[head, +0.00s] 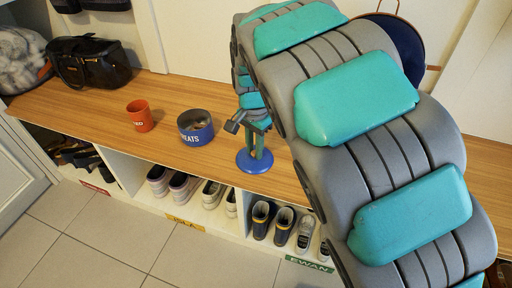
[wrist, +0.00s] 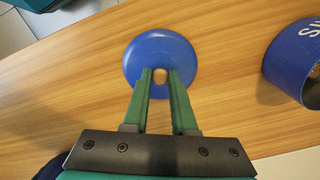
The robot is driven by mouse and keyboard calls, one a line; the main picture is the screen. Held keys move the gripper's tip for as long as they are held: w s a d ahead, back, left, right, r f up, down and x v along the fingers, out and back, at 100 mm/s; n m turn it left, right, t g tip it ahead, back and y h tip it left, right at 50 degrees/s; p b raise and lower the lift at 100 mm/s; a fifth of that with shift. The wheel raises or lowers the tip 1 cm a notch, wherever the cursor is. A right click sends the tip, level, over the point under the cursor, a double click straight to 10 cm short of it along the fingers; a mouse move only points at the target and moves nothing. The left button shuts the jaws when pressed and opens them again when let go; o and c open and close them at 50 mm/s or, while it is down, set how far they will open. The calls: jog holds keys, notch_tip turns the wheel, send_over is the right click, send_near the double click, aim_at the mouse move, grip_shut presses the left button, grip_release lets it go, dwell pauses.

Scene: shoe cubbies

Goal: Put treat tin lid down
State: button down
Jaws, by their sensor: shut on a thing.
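The treat tin lid is a round blue disc (head: 254,163) with a small knob, at the wooden bench top to the right of the tin. My gripper (head: 260,145) points down over it, its green fingers shut on the knob. In the wrist view the lid (wrist: 138,57) lies flat under the fingertips (wrist: 160,75), with the knob between them. Whether its underside touches the bench is hard to tell. The open blue treat tin (head: 195,127) stands to the left with brownish contents; its side shows at the right of the wrist view (wrist: 298,62).
An orange cup (head: 140,115) stands left of the tin. A black bag (head: 88,62) sits farther left on the bench (head: 90,110). Shoes fill the cubbies below the front edge. Bare wood surrounds the lid. A dark blue round item (head: 398,45) hangs behind my arm.

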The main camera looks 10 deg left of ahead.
jog(key=c, duration=0.7)
grip_release()
notch_tip(320, 180, up, 12)
jog(key=shift+r+p, duration=0.15)
jog(key=shift+p, duration=0.25)
